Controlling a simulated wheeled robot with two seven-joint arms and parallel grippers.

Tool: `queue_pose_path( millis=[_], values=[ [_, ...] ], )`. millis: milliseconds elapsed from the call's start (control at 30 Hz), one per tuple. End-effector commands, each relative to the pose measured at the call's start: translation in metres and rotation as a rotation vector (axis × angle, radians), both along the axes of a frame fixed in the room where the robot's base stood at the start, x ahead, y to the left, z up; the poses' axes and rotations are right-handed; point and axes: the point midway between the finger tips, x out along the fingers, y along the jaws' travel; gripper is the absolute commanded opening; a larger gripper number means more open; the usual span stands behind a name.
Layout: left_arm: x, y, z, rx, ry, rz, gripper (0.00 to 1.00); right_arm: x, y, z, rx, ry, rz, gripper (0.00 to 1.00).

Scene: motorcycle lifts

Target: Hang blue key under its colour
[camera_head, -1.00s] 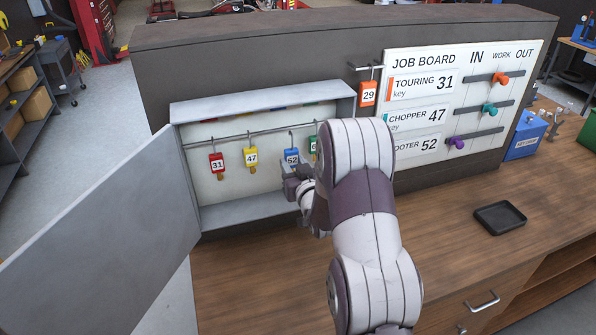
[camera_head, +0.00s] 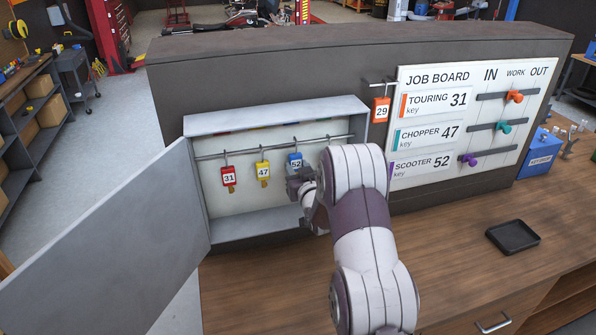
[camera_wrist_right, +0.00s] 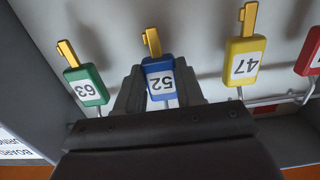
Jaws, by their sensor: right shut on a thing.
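The blue key tag 52 (camera_head: 295,158) hangs upright at the rail (camera_head: 232,151) in the open key cabinet, right of the yellow tag 47 (camera_head: 263,169) and the red tag 31 (camera_head: 228,177). My right gripper (camera_head: 296,182) is at the blue tag from the front. In the right wrist view, its fingers (camera_wrist_right: 160,92) are shut on the blue tag (camera_wrist_right: 158,66). The gripper body hides the tag's hook end there. A green tag 63 (camera_wrist_right: 86,86) hangs beside it; my arm hides it in the head view. My left gripper is not in view.
The cabinet door (camera_head: 110,250) stands open at the left. Coloured strips run under the cabinet's top. An orange tag 29 (camera_head: 381,109) hangs on a peg beside the job board (camera_head: 450,130). A black tray (camera_head: 512,236) lies on the bench, with clear wood around it.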

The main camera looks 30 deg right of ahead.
Motion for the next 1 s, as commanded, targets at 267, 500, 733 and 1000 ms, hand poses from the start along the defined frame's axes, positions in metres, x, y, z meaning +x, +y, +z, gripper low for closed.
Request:
queue_pose_path(
  millis=[267, 500, 733, 1000],
  values=[
    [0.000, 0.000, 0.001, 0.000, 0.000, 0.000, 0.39, 0.000, 0.000, 0.000, 0.000, 0.000, 0.000, 0.66],
    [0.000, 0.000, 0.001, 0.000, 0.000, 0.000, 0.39, 0.000, 0.000, 0.000, 0.000, 0.001, 0.000, 0.67],
    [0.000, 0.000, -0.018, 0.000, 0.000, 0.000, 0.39, -0.024, 0.005, -0.004, 0.000, 0.000, -0.002, 0.67],
    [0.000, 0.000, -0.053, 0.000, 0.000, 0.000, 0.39, -0.094, 0.022, 0.001, 0.000, -0.001, -0.001, 0.67]
  ],
)
